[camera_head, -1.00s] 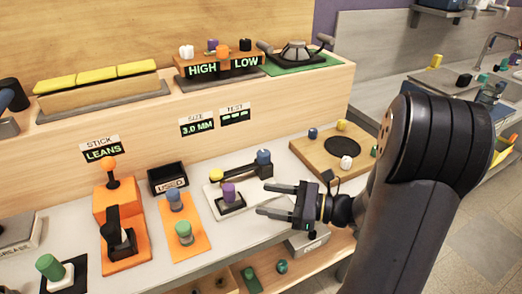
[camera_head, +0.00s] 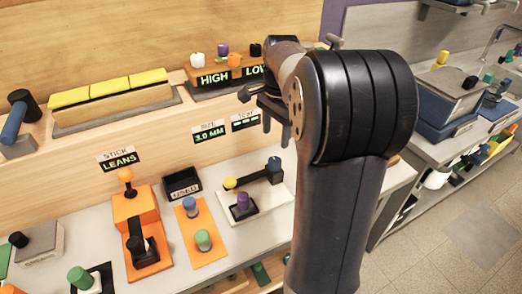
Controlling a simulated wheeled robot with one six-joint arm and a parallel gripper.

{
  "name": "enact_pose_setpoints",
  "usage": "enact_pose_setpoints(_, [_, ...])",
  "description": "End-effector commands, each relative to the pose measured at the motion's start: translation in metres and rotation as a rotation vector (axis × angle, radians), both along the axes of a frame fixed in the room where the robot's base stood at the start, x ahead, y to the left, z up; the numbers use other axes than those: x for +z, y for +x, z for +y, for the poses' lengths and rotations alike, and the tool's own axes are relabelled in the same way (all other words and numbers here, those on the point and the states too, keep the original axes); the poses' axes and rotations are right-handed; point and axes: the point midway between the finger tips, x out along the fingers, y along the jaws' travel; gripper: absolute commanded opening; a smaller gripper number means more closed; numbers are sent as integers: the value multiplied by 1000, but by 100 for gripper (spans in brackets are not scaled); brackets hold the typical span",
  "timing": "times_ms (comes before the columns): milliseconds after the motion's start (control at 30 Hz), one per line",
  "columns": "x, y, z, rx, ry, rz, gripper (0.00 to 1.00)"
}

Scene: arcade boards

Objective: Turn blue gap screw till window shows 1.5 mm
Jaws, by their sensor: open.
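The blue gap screw (camera_head: 273,163) is a small blue knob on the right end of a black bar, on a white plate (camera_head: 268,204). A yellow knob (camera_head: 229,183) is at the bar's left end, and a purple knob (camera_head: 243,200) stands in front. The window (camera_head: 209,133) on the wooden riser reads 3.0 MM. My gripper (camera_head: 256,106) is open and empty, raised above and behind the blue screw in the picture, in front of the ledge. It is apart from the screw. My arm hides part of the bench to the right.
A TEST window (camera_head: 245,120) is right of the size window. A black USED bin (camera_head: 182,184), an orange mat (camera_head: 204,250) with two knobs, and an orange joystick stand (camera_head: 128,205) are to the left. Ledge items include a HIGH/LOW block (camera_head: 215,79) near my arm.

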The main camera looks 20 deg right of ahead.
Motion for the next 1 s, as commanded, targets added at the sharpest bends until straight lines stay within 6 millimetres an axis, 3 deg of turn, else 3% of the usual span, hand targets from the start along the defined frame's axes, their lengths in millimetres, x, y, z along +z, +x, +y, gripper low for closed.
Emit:
enact_pose_setpoints(167, [-3,3,-6,-1,-33,-7,57])
enact_pose_setpoints(500, [-65,1,-5,0,-29,-4,57])
enact_pose_setpoints(700, [-92,2,-5,0,-30,-5,57])
enact_pose_setpoints(1000, [-103,2,-5,0,-30,-8,57])
